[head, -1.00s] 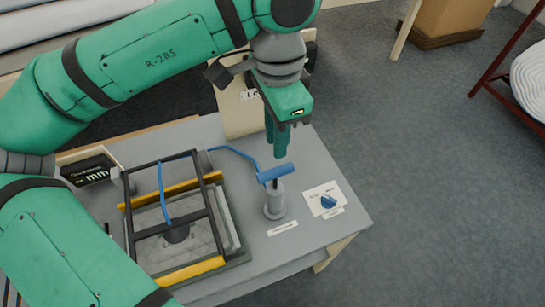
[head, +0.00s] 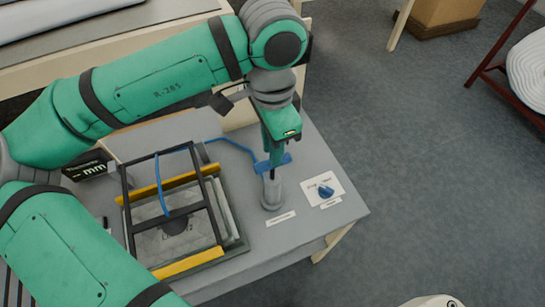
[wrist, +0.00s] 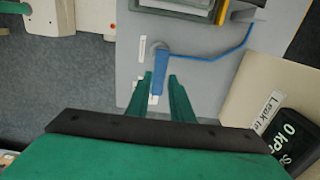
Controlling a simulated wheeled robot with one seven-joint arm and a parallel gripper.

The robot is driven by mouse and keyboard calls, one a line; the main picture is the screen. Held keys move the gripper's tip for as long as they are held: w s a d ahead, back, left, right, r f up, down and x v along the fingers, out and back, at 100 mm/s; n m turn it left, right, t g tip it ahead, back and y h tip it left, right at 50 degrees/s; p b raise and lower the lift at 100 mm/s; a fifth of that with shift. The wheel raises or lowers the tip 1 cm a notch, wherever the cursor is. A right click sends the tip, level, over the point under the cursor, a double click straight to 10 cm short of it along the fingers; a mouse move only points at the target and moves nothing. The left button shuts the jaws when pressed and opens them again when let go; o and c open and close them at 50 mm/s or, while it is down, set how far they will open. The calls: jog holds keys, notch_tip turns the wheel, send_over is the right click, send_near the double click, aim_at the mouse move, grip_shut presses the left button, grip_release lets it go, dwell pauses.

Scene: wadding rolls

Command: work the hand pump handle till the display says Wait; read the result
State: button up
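The hand pump (head: 271,192) is a grey cylinder on the grey table, with a blue bar handle (head: 285,161) across its top. My gripper (head: 275,165) is lowered at the handle. The wrist view shows a dark display (wrist: 290,138) reading "0 kPa", partly cut off by the frame edge. In the head view another dark display (head: 88,168) reads "-- mm".
A blue knob (head: 326,191) sits on a white card right of the pump. A black frame (head: 127,205) with yellow bars and a blue hose stands left of it over a grey specimen. A "Leak test" label (wrist: 266,111) is beside the kPa display.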

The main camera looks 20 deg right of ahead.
aim_at(272, 170)
jog(key=shift+w, duration=0.1)
jog(key=shift+a+f, duration=0.1)
jog(key=shift+a, duration=0.05)
jog(key=shift+s+d+f, duration=0.25)
jog(key=shift+f, duration=0.25)
jog(key=shift+a+f, duration=0.1)
jog(key=shift+f, duration=1.15)
jog(key=shift+w+f, duration=0.15)
jog(key=shift+f, duration=0.15)
